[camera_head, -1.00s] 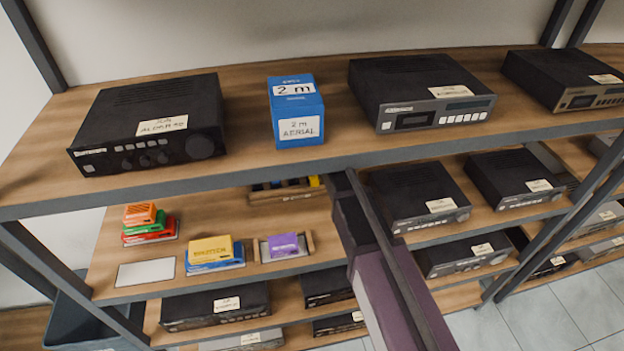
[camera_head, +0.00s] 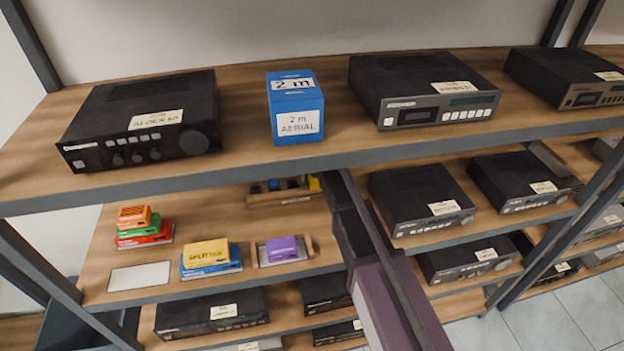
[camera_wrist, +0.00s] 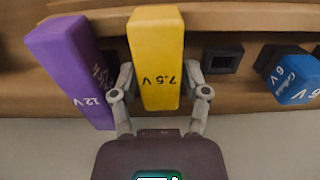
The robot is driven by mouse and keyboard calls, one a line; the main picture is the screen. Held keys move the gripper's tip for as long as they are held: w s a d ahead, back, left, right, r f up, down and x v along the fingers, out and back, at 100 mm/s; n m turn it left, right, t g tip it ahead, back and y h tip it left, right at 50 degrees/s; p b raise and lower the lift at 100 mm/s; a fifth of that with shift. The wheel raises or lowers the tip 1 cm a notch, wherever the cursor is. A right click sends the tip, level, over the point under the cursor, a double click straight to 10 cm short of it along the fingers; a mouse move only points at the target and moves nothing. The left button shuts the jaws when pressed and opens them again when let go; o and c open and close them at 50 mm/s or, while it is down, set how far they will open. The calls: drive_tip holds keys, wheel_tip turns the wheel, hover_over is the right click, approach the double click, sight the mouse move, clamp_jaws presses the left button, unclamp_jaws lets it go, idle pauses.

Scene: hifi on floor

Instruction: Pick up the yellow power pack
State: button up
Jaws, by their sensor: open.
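The yellow power pack (camera_wrist: 156,60), marked 7.5 V, stands out from a wooden rack (camera_wrist: 225,18) in the wrist view. My gripper (camera_wrist: 159,72) is open, with one finger on each side of the yellow pack. I cannot tell whether either finger touches it. In the head view, a small part of the yellow pack (camera_head: 314,184) shows at the right end of the rack (camera_head: 262,202) on the middle shelf. My arm hides what lies just right of it there, and the fingers are not visible in that view.
A purple 12 V pack (camera_wrist: 72,65) stands close to my left finger. An empty dark socket (camera_wrist: 222,60) and a blue 6 V pack (camera_wrist: 290,75) are to the right. The upper shelf (camera_head: 240,165) overhangs the rack.

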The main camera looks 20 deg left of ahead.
drive_tip(key=shift+c, duration=0.2)
clamp_jaws()
drive_tip(key=shift+r, duration=0.15)
wheel_tip(320, 180, up, 4)
drive_tip(key=p, duration=0.4)
drive_tip(key=shift+f, duration=0.2)
drive_tip(key=s+r+p, duration=0.1)
drive_tip(key=s, duration=1.5)
drive_tip(key=shift+d, duration=0.3)
drive_tip(key=shift+s, duration=0.15)
